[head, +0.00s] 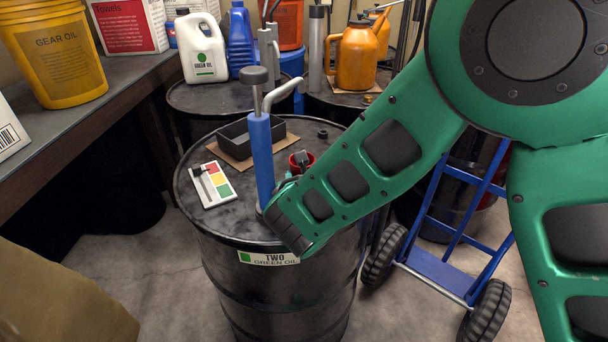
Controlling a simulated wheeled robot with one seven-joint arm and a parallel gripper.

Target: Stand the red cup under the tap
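The red cup (294,163) shows only in part on or just above the lid of the black drum labelled TWO GREEN OIL (230,224), right of the blue pump. A dark piece, seemingly part of my gripper (303,158), overlaps the cup's rim. My green arm hides the rest of the gripper and the cup's lower part, so I cannot tell whether the fingers hold it. The tap is the grey bent spout (286,90) on the blue pump column (261,160). Its outlet points right, above the cup in the picture; their depth alignment is unclear.
On the lid are a black tray (236,146) on cardboard (238,165), a colour chart (212,184) and a small dark cap (323,134). Drums with jugs stand behind. A blue hand truck (448,272) stands right. A workbench (62,115) runs along the left.

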